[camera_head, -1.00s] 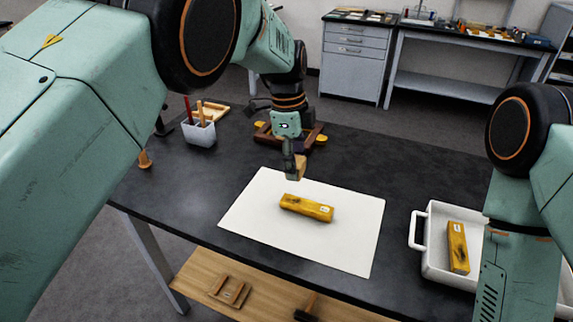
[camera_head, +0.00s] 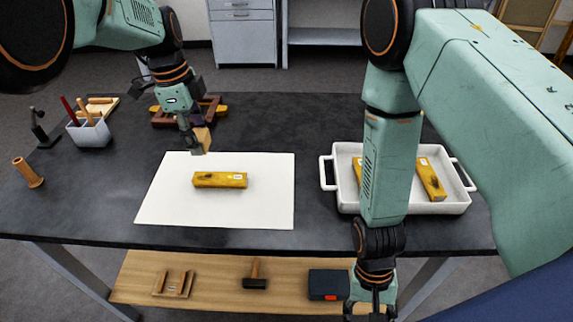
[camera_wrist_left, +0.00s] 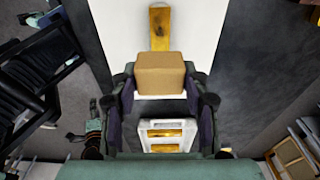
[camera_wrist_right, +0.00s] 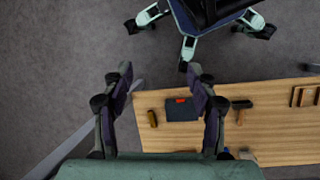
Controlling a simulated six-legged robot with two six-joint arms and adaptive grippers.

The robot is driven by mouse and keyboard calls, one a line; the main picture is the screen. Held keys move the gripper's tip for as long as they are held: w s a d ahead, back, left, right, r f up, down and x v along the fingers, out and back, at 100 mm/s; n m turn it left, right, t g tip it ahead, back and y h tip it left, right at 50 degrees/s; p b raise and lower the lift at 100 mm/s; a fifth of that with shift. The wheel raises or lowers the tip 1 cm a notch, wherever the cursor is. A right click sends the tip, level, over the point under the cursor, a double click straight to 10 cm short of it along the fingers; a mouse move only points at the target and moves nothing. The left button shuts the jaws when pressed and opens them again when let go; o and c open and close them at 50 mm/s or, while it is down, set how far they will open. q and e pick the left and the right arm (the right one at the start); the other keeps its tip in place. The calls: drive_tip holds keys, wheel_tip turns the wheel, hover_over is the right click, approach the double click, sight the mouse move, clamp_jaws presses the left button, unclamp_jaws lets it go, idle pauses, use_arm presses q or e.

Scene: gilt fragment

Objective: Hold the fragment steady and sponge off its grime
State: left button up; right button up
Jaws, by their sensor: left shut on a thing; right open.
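The gilt fragment (camera_head: 210,180) is a yellow-gold bar with dark grime patches and a small white label. It lies flat on a white sheet (camera_head: 265,208) on the dark table. My left gripper (camera_head: 190,138) is shut on a tan block sponge (camera_head: 203,141) just behind the fragment, apart from it. In the left wrist view the sponge (camera_wrist_left: 160,74) sits between the fingers, and the fragment (camera_wrist_left: 160,22) shows past it, partly covered. My right gripper (camera_wrist_right: 160,78) is open and empty, low in front of the table; it shows at the bottom of the head view (camera_head: 372,300).
A white handled tray (camera_head: 343,150) holds gold bars at the right, partly behind my right arm. A tool cup (camera_head: 90,133) and wooden peg (camera_head: 27,172) stand at the left. The lower shelf (camera_head: 215,290) carries a brush-like tool (camera_head: 256,275) and dark box (camera_head: 328,284).

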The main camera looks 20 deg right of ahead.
drive_tip(key=w+a+r+m+g+y, duration=0.2)
drive_tip(key=w+a+r+m+y, duration=0.25)
drive_tip(key=w+r, duration=0.35)
drive_tip(key=w+a+r+m+g+y, duration=0.2)
drive_tip(key=w+a+r+m+y, duration=0.3)
drive_tip(key=r, duration=0.5)
drive_tip(key=m+t+y, duration=0.3)
drive_tip(key=m+t, duration=0.3)
drive_tip(key=t, duration=0.6)
approach(243, 177)
drive_tip(key=shift+s+r, duration=0.25)
drive_tip(key=shift+s, duration=0.4)
drive_tip(key=shift+w+d+f+m, duration=0.1)
drive_tip(key=shift+w+d+m, duration=0.15)
drive_tip(key=shift+w+f, duration=0.1)
drive_tip(key=shift+w, duration=0.05)
drive_tip(key=x, duration=1.1)
drive_tip(key=shift+w+a+f, duration=0.1)
drive_tip(key=shift+w+a, duration=0.15)
drive_tip(key=shift+a, duration=0.05)
